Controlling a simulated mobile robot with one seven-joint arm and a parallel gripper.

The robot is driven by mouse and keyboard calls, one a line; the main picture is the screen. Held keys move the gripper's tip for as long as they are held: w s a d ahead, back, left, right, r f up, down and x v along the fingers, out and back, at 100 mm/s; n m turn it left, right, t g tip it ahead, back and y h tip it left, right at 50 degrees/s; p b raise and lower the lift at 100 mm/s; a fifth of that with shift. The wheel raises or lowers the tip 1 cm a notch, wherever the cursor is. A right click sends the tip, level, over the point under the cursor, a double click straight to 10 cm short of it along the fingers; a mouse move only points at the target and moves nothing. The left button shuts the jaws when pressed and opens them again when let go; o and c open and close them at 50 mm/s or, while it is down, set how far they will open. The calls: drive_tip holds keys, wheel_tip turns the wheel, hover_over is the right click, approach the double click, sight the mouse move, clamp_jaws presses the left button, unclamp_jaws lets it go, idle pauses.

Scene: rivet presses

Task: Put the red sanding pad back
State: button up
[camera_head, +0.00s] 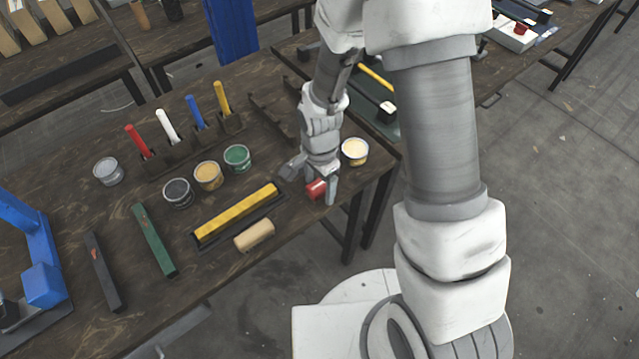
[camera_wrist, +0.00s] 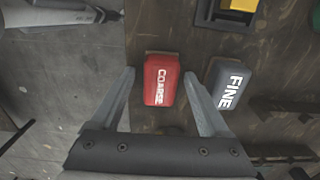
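The red sanding pad (camera_wrist: 162,80), lettered COARSE, lies on the dark wooden table near its edge. In the head view the red pad (camera_head: 316,189) is partly hidden by my gripper (camera_head: 321,192). In the wrist view my gripper (camera_wrist: 159,75) is open, with one finger on each side of the red pad and a gap showing at both sides. I cannot tell how far the fingertips are above the table. A dark grey pad (camera_wrist: 229,84), lettered FINE, lies just right of my right finger; the same grey pad (camera_head: 291,168) shows in the head view.
A yellow bar (camera_head: 236,213) sits in a dark tray, with a tan block (camera_head: 254,235) beside it. A cream-filled can (camera_head: 354,152) stands right of my gripper. Dark racks (camera_head: 272,117) stand behind it. Several paint cans and upright coloured handles are farther left. The table's edge is close.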

drive_tip(key=shift+r, duration=0.1)
wheel_tip(320, 180, up, 12)
drive_tip(key=p, duration=0.2)
drive_tip(key=shift+r, duration=0.2)
wheel_tip(320, 180, up, 8)
drive_tip(key=n+t, duration=0.2)
drive_tip(key=n, duration=0.1)
hover_over(320, 185)
drive_tip(key=s+d, duration=0.1)
drive_tip(key=d, duration=0.2)
drive_tip(key=s+d+r+n+t, duration=0.1)
drive_tip(key=s+d+r+n, duration=0.2)
drive_tip(key=s+r+n, duration=0.1)
drive_tip(key=s+d+r+n+t, duration=0.2)
drive_tip(key=s+d+r+n, duration=0.2)
drive_tip(key=s+r, duration=0.3)
wheel_tip(320, 185, up, 2)
drive_tip(key=shift+s+d+t, duration=0.15)
drive_tip(key=shift+d+t, duration=0.1)
drive_tip(key=shift+t, duration=0.05)
drive_tip(key=c, duration=0.5)
drive_tip(key=shift+o, duration=0.2)
drive_tip(key=shift+a, duration=0.2)
